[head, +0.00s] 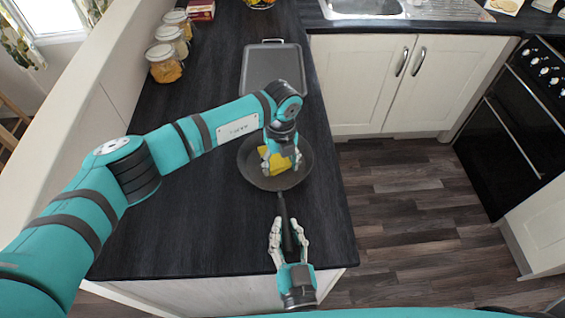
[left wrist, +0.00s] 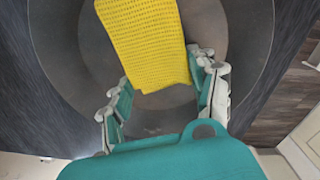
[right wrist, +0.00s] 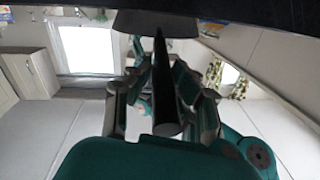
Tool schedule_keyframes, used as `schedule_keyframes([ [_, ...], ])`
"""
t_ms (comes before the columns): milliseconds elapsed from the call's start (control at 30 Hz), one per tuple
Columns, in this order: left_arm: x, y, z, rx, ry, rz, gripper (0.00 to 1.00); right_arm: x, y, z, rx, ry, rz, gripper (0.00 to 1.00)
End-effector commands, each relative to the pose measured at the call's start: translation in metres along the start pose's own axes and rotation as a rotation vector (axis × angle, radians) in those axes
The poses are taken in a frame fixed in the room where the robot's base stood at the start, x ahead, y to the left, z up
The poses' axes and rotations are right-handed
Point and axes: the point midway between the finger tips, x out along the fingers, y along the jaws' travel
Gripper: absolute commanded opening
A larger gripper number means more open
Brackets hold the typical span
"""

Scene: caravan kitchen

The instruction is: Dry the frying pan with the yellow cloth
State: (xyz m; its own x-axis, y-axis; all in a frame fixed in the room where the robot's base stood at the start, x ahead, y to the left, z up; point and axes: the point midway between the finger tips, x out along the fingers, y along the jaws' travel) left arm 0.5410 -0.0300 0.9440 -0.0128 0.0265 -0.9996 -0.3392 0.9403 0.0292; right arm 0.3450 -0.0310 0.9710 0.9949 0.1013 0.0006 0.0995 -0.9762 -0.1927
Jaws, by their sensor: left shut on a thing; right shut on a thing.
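The dark frying pan (head: 290,182) lies on the black worktop near its right edge, with its handle (head: 284,208) pointing toward me. My right gripper (head: 289,238) is shut on the handle; the right wrist view shows the handle (right wrist: 162,85) between its fingers. My left gripper (head: 281,160) is over the pan, shut on the yellow cloth (head: 275,163). In the left wrist view the cloth (left wrist: 148,40) hangs flat from the fingers (left wrist: 165,95) above the pan's inside (left wrist: 80,50). Whether the cloth touches the pan I cannot tell.
A grey tray (head: 272,68) lies on the worktop (head: 180,210) beyond the pan. Several glass jars (head: 164,63) stand along the left wall. A sink (head: 362,8) is at the back, and a black oven (head: 515,125) is at the right. The worktop left of the pan is clear.

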Motion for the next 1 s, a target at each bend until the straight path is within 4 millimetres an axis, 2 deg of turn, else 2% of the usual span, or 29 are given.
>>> schedule_keyframes([
  [233, 0.002, 0.017, -0.003, -0.001, 0.0, 0.001, 0.25, -0.001, -0.001, 0.002, 0.001, -0.007, -0.002, 0.0],
  [467, -0.001, 0.021, -0.005, 0.0, -0.001, 0.001, 0.25, -0.001, -0.001, 0.002, 0.001, -0.007, -0.003, 0.0],
  [1000, -0.053, 0.022, -0.005, 0.0, -0.002, 0.0, 0.25, -0.001, -0.001, 0.002, 0.001, -0.006, -0.002, 0.0],
])
